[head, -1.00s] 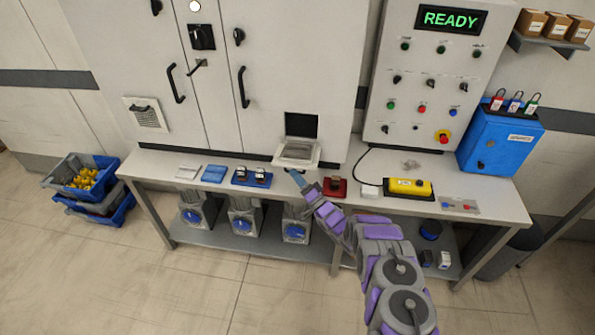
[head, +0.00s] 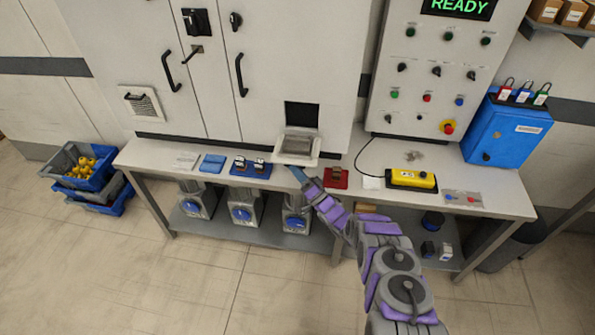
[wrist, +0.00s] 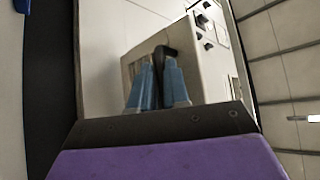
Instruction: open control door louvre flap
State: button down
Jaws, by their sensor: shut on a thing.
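The louvre flap (head: 297,147) on the cabinet's lower right hangs folded down and outward below a dark opening (head: 302,115). Its inner face is grey inside a pale frame. My gripper (head: 299,175) is at the flap's lower outer edge, above the bench front. In the wrist view, my gripper's two blue fingers (wrist: 160,85) are shut on a black handle (wrist: 165,51), with a pale panel behind it. The fingers' exact contact is small and partly hidden in the head view.
The workbench (head: 350,193) below holds a red block (head: 336,178), a blue tray with dark parts (head: 251,168) and a yellow control box (head: 413,179). A second louvre (head: 140,102) is shut at the left. Open floor lies in front.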

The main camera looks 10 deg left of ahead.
jog(key=shift+w+d+r+t, duration=0.3)
jog(key=shift+w+d+r, duration=0.2)
jog(key=shift+w, duration=0.1)
jog(key=c, duration=1.5)
grip_release()
jog(key=shift+c, duration=0.2)
jog(key=shift+o, duration=0.7)
jog(key=shift+w+a+f, duration=0.15)
jog(key=shift+w+f, duration=0.1)
jog(key=shift+o, duration=1.1)
jog(key=shift+a+f, duration=0.15)
jog(key=shift+s+f, duration=0.2)
jog(key=b+v, duration=0.4)
jog(key=v, duration=1.3)
jog(key=shift+s, duration=0.2)
